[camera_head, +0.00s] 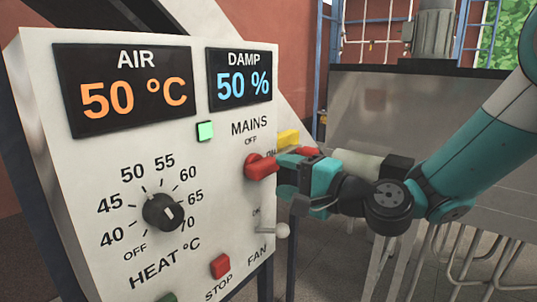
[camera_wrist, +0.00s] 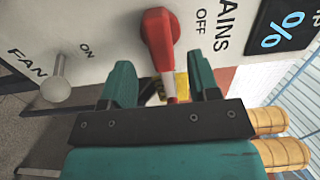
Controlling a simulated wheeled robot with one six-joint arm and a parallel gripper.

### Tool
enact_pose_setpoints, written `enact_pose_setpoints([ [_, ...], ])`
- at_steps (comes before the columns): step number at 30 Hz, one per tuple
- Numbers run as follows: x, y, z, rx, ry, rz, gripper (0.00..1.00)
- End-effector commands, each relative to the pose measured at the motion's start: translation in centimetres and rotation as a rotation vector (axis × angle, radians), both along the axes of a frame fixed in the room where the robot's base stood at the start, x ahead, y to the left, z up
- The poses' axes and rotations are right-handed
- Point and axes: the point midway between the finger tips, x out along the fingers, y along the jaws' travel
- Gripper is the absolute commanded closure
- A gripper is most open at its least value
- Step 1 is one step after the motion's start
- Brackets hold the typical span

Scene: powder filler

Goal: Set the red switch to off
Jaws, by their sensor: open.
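The red MAINS switch (camera_head: 258,167) is on the right part of the white control panel. Its handle points right, toward the ON label and away from the OFF label above it. In the wrist view the red switch (camera_wrist: 161,36) has a pale-tipped handle reaching down between my fingers. My gripper (camera_head: 284,163) is at the panel's right edge, beside the switch. In the wrist view my gripper (camera_wrist: 160,77) is open, with one finger on each side of the handle. Gaps show beside the handle, so it is not clamped.
The panel has a HEAT knob (camera_head: 164,212), a red STOP button (camera_head: 220,265) and a FAN lever (camera_head: 277,231) below the switch. A yellow part (camera_head: 288,138) projects just behind the panel's edge, close to my gripper. A grey metal machine (camera_head: 390,105) stands behind my arm.

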Motion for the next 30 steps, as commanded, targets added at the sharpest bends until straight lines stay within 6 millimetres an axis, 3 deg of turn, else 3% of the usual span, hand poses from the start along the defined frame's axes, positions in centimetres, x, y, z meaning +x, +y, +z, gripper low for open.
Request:
enact_pose_setpoints([
  [7,2.4,3.1,0.3,0.000,0.000,0.002,0.45],
  [19,3.0,3.8,0.0,-0.001,-0.001,-0.001,0.45],
  [20,3.0,3.8,0.0,-0.001,-0.001,-0.001,0.47],
  [26,3.0,3.7,0.0,-0.001,-0.001,-0.001,0.93],
  [30,3.0,3.7,0.0,-0.002,-0.002,-0.001,0.94],
])
